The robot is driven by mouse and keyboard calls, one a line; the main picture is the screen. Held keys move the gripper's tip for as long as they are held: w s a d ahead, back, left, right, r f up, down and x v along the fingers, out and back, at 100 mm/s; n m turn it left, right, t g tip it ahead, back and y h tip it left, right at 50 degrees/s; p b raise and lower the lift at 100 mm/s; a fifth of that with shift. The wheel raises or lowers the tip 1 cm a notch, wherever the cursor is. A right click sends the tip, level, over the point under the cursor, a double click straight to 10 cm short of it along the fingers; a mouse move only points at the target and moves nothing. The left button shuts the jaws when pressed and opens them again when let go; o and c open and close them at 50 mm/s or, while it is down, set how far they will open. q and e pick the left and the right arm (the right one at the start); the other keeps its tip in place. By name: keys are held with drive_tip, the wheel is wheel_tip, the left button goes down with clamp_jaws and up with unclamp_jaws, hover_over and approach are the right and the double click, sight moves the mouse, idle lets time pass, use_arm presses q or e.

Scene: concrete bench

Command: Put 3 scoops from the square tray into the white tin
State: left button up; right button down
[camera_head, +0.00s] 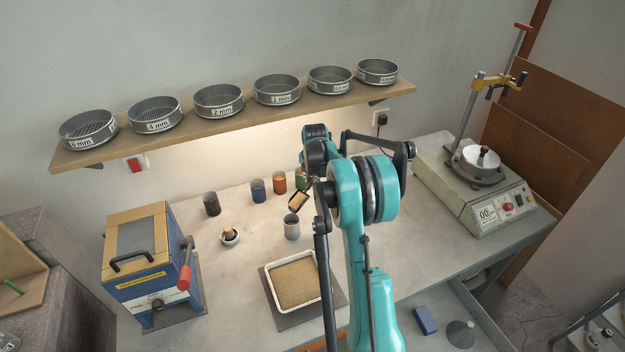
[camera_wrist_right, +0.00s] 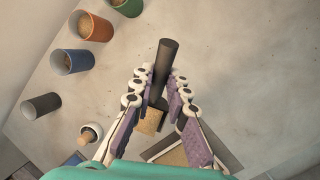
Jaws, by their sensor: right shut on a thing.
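My right gripper (camera_head: 310,188) is shut on a dark-handled scoop (camera_head: 298,201) and holds it above the bench. In the wrist view the handle (camera_wrist_right: 165,65) stands between the purple-padded fingers (camera_wrist_right: 160,98), and the scoop's bowl looks filled with tan grains. The pale grey-white tin (camera_head: 292,229) stands upright on the bench just below the scoop in the head view. I cannot tell how full it is. The square tray (camera_head: 267,290), white-rimmed and holding tan grains, lies nearer on a dark mat; my arm covers its right side. My left gripper is not in view.
Black (camera_head: 211,204), blue (camera_head: 258,190), orange (camera_head: 279,182) and green (camera_head: 300,181) tins stand behind. A small mortar with pestle (camera_head: 230,237) is at the left. A blue-yellow machine (camera_head: 150,265) and a scale (camera_head: 475,190) flank the workspace. Sieves line the shelf (camera_head: 240,115).

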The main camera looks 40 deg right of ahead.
sight(307, 188)
drive_tip(key=shift+s+a+r+t+h, duration=0.2)
drive_tip(key=shift+a+r+t+h, duration=0.15)
drive_tip(key=shift+a+r+h, duration=0.5)
drive_tip(key=shift+s+a+r+t+h, duration=0.15)
drive_tip(key=shift+a+r+t+h, duration=0.3)
drive_tip(key=shift+h, duration=0.6)
drive_tip(key=shift+s+a+r+n+h+b, duration=0.15)
drive_tip(key=shift+a+r+n+h+b, duration=0.05)
drive_tip(key=shift+a+h+b, duration=0.35)
drive_tip(key=shift+s+a+r+n+h+b, duration=0.1)
drive_tip(key=shift+a+r+n+h+b, duration=0.1)
drive_tip(key=shift+a+h+b, duration=0.3)
drive_tip(key=s+a+f+n+t+h+b, duration=0.1)
drive_tip(key=s+a+t+h+b, duration=0.1)
drive_tip(key=a+h+b, duration=0.4)
drive_tip(key=s+a+f+n+t+h+b, duration=0.1)
drive_tip(key=a+t+h+b, duration=0.4)
drive_tip(key=b, duration=0.5)
drive_tip(key=shift+s+a+f+n+h, duration=0.35)
drive_tip(key=shift+s+a+n+h, duration=0.2)
drive_tip(key=shift+a, duration=0.55)
idle(0.7)
